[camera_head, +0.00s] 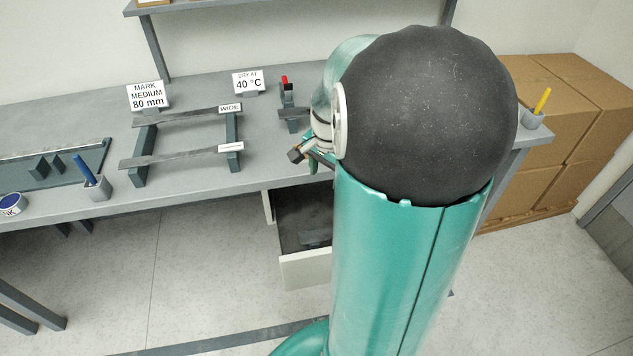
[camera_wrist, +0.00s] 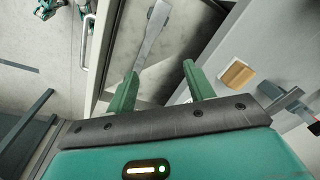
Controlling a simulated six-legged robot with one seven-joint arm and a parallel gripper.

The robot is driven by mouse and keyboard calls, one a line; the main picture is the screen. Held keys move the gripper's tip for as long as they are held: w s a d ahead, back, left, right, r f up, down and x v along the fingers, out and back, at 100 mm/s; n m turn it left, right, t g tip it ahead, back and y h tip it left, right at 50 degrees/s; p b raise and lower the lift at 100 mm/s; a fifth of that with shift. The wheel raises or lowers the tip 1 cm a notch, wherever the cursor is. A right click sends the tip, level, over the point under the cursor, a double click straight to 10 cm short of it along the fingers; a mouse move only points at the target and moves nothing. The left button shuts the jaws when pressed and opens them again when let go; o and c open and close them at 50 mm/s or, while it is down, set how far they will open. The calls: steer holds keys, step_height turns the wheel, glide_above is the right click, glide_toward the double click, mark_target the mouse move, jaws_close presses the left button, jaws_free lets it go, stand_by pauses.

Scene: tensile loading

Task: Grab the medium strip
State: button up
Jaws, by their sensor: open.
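A grey strip (camera_wrist: 152,38) with a wider, rounded end lies in the open drawer in the wrist view. No size label shows on it. My gripper (camera_wrist: 160,72) is open and empty, with its two green fingers apart. The strip's near end shows between them, close to the left finger; I cannot tell the height gap. In the head view, two dark strips lie across a rack: the rear strip (camera_head: 186,117) bears a "WIDE" tag, and the front strip (camera_head: 170,159) has a tag too small to read. My arm hides most of the gripper there.
The open drawer (camera_head: 305,270) hangs under the grey table (camera_head: 60,110); its handle (camera_wrist: 88,42) shows in the wrist view. A sign (camera_head: 148,96) reads "MARK MEDIUM 80 mm", another (camera_head: 248,82) 40 °C. A small wooden block (camera_wrist: 237,74) is right of my fingers. Cardboard boxes (camera_head: 570,130) stand right.

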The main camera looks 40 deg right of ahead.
steer(key=s+d+f+m+y, duration=0.1)
steer(key=s+d+f+m, duration=0.25)
steer(key=d+f, duration=0.25)
steer(key=s+d+f+m+y, duration=0.1)
steer(key=s+d+f+m, duration=0.1)
steer(key=d+f+m, duration=0.3)
steer(key=shift+n, duration=0.35)
steer(key=f, duration=0.8)
steer(key=shift+d, duration=0.2)
steer(key=shift+w+a+f, duration=0.15)
steer(key=shift+f, duration=0.85)
steer(key=shift+w+a+f, duration=0.15)
steer(key=shift+a+f, duration=0.05)
steer(key=shift+f, duration=0.75)
steer(key=shift+w+a+f, duration=0.15)
steer(key=shift+f, duration=0.85)
jaws_close()
